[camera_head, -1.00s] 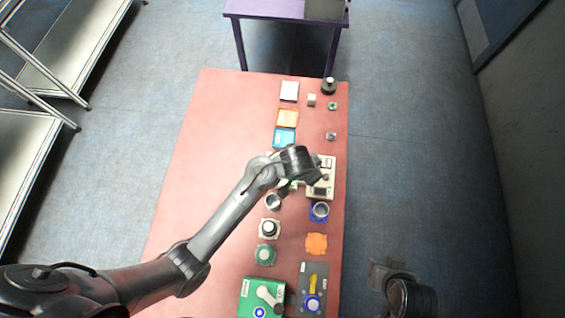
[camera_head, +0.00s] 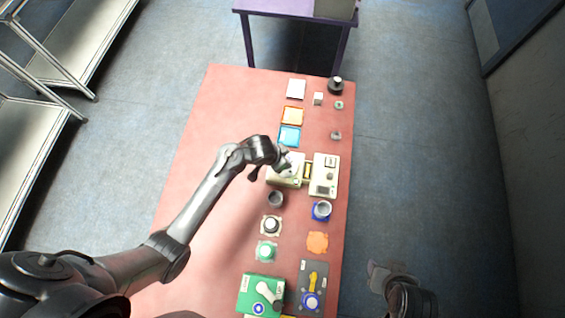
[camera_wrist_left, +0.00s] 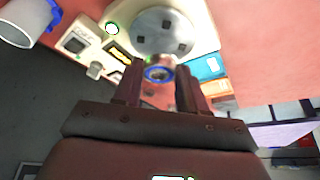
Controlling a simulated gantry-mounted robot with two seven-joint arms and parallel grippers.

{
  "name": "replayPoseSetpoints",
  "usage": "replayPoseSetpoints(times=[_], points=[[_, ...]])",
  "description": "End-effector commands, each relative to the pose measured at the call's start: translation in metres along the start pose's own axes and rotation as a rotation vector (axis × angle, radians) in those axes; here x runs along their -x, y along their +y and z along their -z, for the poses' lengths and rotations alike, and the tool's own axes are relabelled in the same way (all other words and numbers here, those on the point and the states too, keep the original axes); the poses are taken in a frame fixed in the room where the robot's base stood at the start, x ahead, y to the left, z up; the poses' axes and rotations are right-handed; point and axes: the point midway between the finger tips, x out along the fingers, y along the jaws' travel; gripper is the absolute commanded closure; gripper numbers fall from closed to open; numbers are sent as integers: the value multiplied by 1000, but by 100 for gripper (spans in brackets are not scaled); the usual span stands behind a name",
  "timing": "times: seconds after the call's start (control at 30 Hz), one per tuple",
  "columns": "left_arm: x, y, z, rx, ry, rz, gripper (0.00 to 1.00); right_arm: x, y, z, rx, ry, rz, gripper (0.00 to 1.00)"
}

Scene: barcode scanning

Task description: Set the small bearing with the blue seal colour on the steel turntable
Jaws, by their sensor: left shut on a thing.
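My left gripper (camera_wrist_left: 156,84) is shut on a small bearing (camera_wrist_left: 159,73) with a blue ring, held between its fingertips. The steel turntable (camera_wrist_left: 163,32) is a round grey disc with dark square marks, on a cream base, just beyond the bearing in the left wrist view. I cannot tell whether the bearing touches the disc. In the head view, my left gripper (camera_head: 284,166) is over the cream turntable unit (camera_head: 285,182) and partly hides it; the bearing is not clear there. My right gripper (camera_head: 384,272) is off the table's right side, too dark to read.
A cream device with a screen (camera_head: 325,174) stands right of the turntable. Blue (camera_head: 289,136) and orange (camera_head: 292,115) trays lie behind it. A grey cup (camera_head: 276,199) and a blue-based cup (camera_head: 321,210) stand in front. The red table's left side (camera_head: 195,150) is clear.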

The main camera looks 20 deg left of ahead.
Motion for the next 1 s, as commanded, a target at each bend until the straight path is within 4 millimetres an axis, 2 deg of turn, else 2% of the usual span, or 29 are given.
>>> replayPoseSetpoints(times=[0.3, 0.7, 0.73, 0.9, 1.0], points=[[-33, -1, -14, 0, -1, 2, 95, -10, 0, -3, 1, -1, -1, 57], [-37, 0, -15, 0, -1, 1, 95, -11, 2, -4, 10, -3, -8, 57], [-37, 0, -16, 0, -1, 1, 57, -11, 2, -4, 10, -3, -8, 57], [-36, 0, -15, 0, -1, 1, 33, -10, 2, -4, 9, -2, -7, 57], [-36, 0, -15, 0, -1, 1, 33, -10, 2, -4, 8, -2, -7, 57]])
